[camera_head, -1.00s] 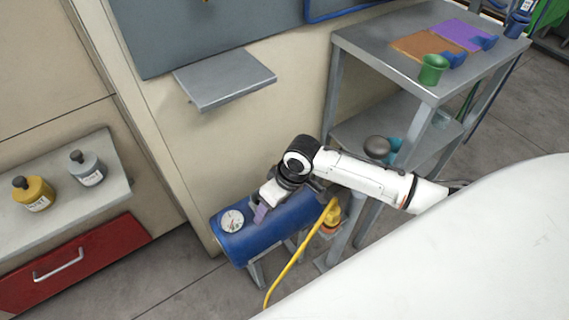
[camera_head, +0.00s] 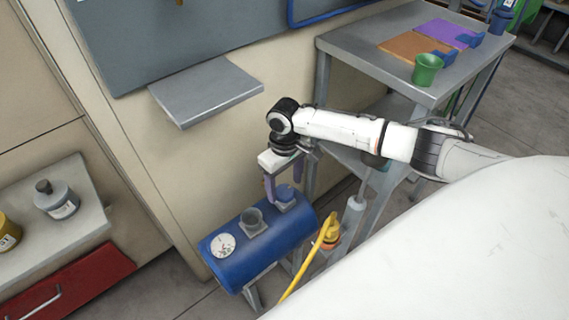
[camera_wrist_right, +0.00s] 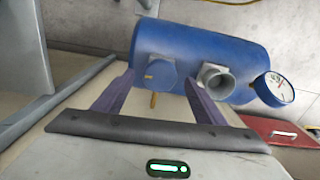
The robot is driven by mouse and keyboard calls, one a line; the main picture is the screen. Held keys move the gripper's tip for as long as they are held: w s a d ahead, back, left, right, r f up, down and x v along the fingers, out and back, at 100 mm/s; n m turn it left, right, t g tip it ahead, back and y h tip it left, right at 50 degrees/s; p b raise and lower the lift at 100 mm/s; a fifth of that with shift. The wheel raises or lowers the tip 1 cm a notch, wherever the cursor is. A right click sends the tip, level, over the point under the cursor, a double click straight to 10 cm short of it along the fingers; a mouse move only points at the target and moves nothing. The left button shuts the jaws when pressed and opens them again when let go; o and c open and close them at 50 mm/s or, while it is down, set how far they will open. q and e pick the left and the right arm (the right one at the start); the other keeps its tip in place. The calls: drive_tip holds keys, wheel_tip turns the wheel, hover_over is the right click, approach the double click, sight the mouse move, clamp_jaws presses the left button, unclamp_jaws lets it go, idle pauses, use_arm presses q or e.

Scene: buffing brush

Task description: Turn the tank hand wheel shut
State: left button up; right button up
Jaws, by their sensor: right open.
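The blue tank (camera_head: 237,262) lies on a stand below the wall shelf. On its top are a white gauge (camera_head: 222,246), a grey open cup-like fitting (camera_head: 252,221) and a blue round knob (camera_head: 285,192), which looks like the hand wheel. My right gripper (camera_head: 283,193) is open and points down over the knob. In the right wrist view the knob (camera_wrist_right: 160,74) shows between the two purple fingers (camera_wrist_right: 158,77), with the grey fitting (camera_wrist_right: 215,80) just outside the right finger. I cannot tell whether the fingers touch the knob. My left gripper is not in view.
A yellow hose (camera_head: 305,262) runs from an orange-yellow fitting (camera_head: 330,236) beside the tank. A grey wall shelf (camera_head: 205,90) hangs above the tank. A steel table (camera_head: 350,45) with a green cup (camera_head: 427,69) stands behind my right arm. A bottle (camera_head: 56,200) stands on the left counter.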

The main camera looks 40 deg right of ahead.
drive_tip(key=shift+f, duration=0.9)
